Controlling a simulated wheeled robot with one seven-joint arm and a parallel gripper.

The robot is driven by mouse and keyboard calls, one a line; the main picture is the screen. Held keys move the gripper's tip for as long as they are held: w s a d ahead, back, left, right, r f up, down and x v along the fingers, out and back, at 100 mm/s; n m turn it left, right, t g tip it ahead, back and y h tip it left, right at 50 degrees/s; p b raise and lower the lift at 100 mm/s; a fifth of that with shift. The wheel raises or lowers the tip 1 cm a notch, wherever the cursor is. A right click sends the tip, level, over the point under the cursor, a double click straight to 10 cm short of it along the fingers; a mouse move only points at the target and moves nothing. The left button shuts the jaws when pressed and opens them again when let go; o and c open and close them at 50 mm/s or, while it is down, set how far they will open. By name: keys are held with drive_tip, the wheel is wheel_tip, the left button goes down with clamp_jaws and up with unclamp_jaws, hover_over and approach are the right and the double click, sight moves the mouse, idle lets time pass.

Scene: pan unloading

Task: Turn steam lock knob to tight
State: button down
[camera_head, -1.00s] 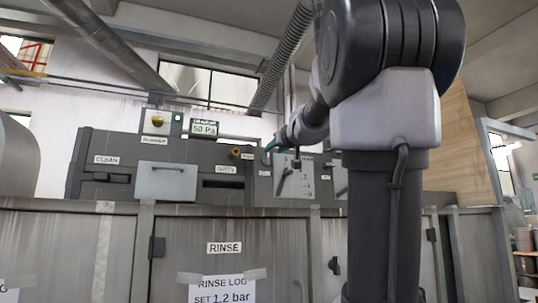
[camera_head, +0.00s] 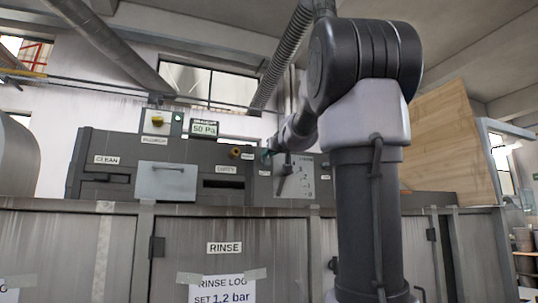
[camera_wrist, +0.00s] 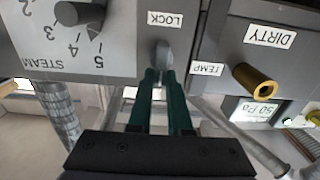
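The steam lock knob (camera_wrist: 162,54) is a small grey knob beside the LOCK label (camera_wrist: 165,19) in the wrist view, which shows the panel upside down. My gripper (camera_wrist: 160,75) has two teal fingers with a narrow gap between them. Their tips are at the knob and partly cover it. I cannot tell whether they press on it. In the head view my gripper (camera_head: 266,155) is at the left edge of the grey steam panel (camera_head: 299,183), and the lock knob cannot be made out there. The dark steam dial knob (camera_wrist: 80,13) is near the 4 and 5 marks.
A brass knob (camera_wrist: 254,82) sticks out near the TEMP label (camera_wrist: 206,69). A yellow knob (camera_head: 157,120) and a pressure display (camera_head: 204,128) stand above the machine. The cabinet with the RINSE door (camera_head: 225,248) fills the front.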

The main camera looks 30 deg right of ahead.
drive_tip(key=shift+m, duration=0.4)
drive_tip(key=m, duration=0.4)
drive_tip(key=d+m, duration=0.1)
drive_tip(key=m, duration=0.3)
drive_tip(key=f+m, duration=0.1)
drive_tip(key=m, duration=0.4)
drive_tip(key=shift+d+f, duration=0.1)
drive_tip(key=shift+d, duration=0.25)
drive_tip(key=shift+s+f+m, duration=0.1)
drive_tip(key=shift+f+m, duration=0.1)
drive_tip(key=shift+m, duration=0.8)
drive_tip(key=shift+f+m, duration=0.15)
drive_tip(key=shift+m, duration=0.85)
drive_tip(key=c, duration=0.8)
unclamp_jaws()
drive_tip(key=shift+c, duration=0.2)
